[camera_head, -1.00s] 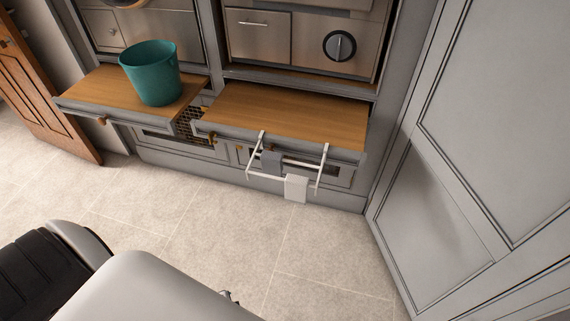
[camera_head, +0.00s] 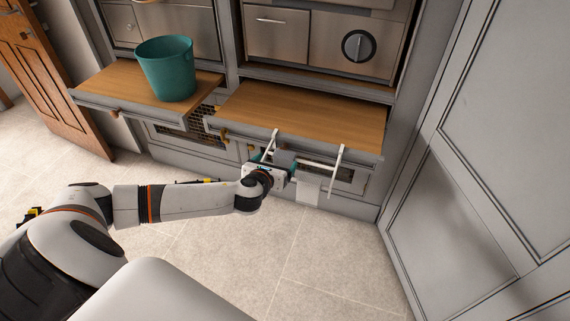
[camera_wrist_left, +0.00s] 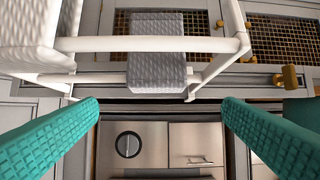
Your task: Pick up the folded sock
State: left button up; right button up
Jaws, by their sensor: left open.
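Two folded cloth pieces hang on a white two-rail rack (camera_head: 322,165) on the front of the right bench. The grey one (camera_head: 285,157) hangs over the rear rail and the white one (camera_head: 308,189) over the front rail; I cannot tell for sure which is the sock. My left gripper (camera_head: 276,163) is at the rack's left part, partly over the grey piece. In the left wrist view its teal fingers (camera_wrist_left: 159,104) are open and empty, with the grey piece (camera_wrist_left: 157,50) centred between and beyond them. The white piece (camera_wrist_left: 35,30) shows at upper left. My right gripper is not in view.
A teal bucket (camera_head: 167,69) stands on the left wooden bench (camera_head: 112,83). The right wooden bench top (camera_head: 310,112) is bare. A grey panelled wall (camera_head: 470,180) stands to the right. The tiled floor (camera_head: 300,260) in front is clear.

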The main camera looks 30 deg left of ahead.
aim_at(284, 155)
pick_arm(q)
jog(key=shift+f+b+x, duration=0.15)
jog(key=shift+b+x, duration=0.05)
jog(key=shift+x, duration=1.6)
jog(key=shift+f+b+x, duration=0.1)
jog(key=shift+b+x, duration=0.05)
jog(key=shift+x, duration=1.7)
jog(key=shift+d, duration=0.2)
jog(key=c, duration=1.1)
